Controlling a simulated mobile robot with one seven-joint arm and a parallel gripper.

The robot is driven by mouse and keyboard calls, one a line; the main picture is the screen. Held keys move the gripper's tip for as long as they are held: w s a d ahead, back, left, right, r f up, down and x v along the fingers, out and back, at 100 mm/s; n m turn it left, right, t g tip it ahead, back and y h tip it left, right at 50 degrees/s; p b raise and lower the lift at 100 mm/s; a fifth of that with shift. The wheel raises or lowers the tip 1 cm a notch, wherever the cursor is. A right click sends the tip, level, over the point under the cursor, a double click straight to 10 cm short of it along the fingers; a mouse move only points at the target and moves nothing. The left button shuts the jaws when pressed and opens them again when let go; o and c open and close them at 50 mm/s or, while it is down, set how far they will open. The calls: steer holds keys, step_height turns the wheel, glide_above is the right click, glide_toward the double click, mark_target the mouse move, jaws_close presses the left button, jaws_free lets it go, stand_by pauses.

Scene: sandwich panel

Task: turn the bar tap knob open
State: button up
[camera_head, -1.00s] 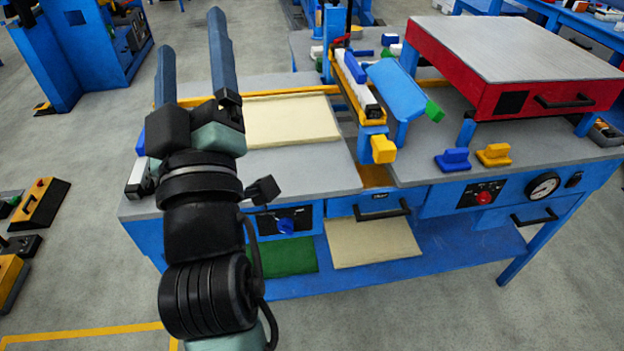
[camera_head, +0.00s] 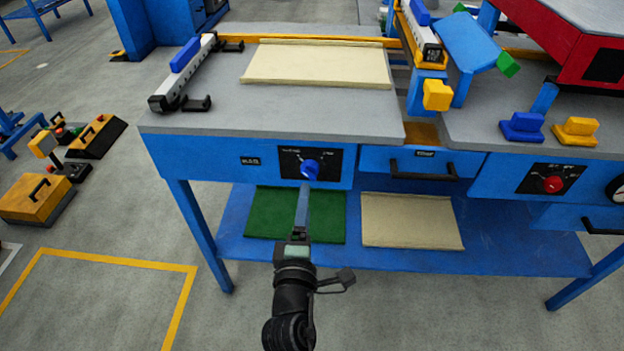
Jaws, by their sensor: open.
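A blue knob (camera_head: 310,169) sits on a black dial plate (camera_head: 290,153) on the front of the blue workbench, under the left worktop. It appears to be the bar tap knob; the small lettering around it is too small to read. My gripper (camera_head: 305,186) is in front of the bench front, just below the knob in the picture, its fingers pointing up toward it. The fingers line up nearly one behind the other, so the gap between them is hidden. I cannot tell whether the tips touch the knob. The gripper holds nothing visible.
A red knob (camera_head: 553,184) is on another black plate to the right. A drawer with a black handle (camera_head: 423,173) is beside the blue knob. A green mat (camera_head: 270,215) and a beige panel (camera_head: 412,222) lie on the lower shelf.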

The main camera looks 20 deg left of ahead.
mark_target(309, 177)
steer(key=b+x, duration=0.2)
steer(key=x, duration=0.6)
steer(key=shift+w, duration=0.2)
jaws_close()
